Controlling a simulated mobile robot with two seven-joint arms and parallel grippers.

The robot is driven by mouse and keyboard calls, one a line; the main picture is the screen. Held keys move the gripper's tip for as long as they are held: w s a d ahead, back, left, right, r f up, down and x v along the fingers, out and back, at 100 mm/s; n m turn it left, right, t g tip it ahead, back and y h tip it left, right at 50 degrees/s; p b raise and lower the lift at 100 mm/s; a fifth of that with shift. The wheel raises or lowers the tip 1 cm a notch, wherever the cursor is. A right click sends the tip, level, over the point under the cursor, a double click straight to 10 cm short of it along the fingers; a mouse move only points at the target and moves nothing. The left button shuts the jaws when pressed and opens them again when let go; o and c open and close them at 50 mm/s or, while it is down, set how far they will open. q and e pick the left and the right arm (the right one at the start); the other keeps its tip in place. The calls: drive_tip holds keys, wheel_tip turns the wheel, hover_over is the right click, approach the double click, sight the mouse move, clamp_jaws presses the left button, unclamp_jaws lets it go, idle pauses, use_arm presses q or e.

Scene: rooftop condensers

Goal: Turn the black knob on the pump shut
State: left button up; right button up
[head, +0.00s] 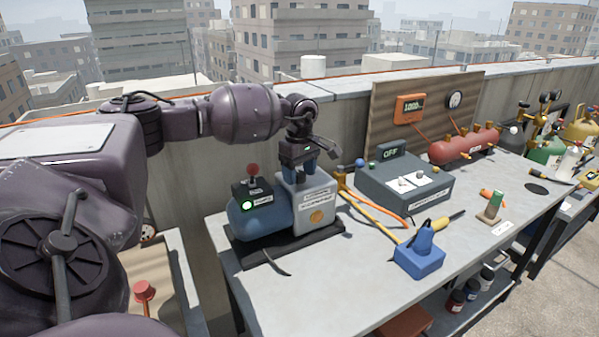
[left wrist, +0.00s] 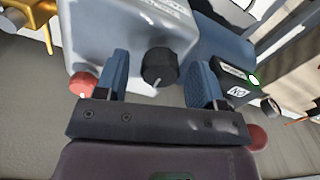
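The pump has a blue motor body (head: 262,217) and a light grey box (head: 318,205) on a dark base, standing on the grey bench. My left gripper (head: 298,176) is just above the top of the grey box, pointing down. In the left wrist view the black knob (left wrist: 159,66) has a white pointer mark and sits on the grey box. My open blue fingers are either side of it, with visible gaps, so they do not grip it. In the head view the knob is hidden. A red cap (left wrist: 82,84) is beside one finger. My right gripper is not in view.
A lit green button (head: 246,205) and a red knob (head: 253,169) are on the pump's left part. A grey control box (head: 405,185) reading OFF, yellow and orange hoses and a blue device (head: 419,258) are to the right. The front of the bench is clear.

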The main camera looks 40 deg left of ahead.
sight(300, 173)
use_arm(q)
wheel_tip(300, 173, up, 10)
drive_tip(key=shift+f, duration=0.2)
drive_tip(key=shift+r, duration=0.6)
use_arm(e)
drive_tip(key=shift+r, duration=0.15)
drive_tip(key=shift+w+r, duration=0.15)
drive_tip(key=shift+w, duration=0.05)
use_arm(q)
drive_tip(key=shift+f, duration=0.1)
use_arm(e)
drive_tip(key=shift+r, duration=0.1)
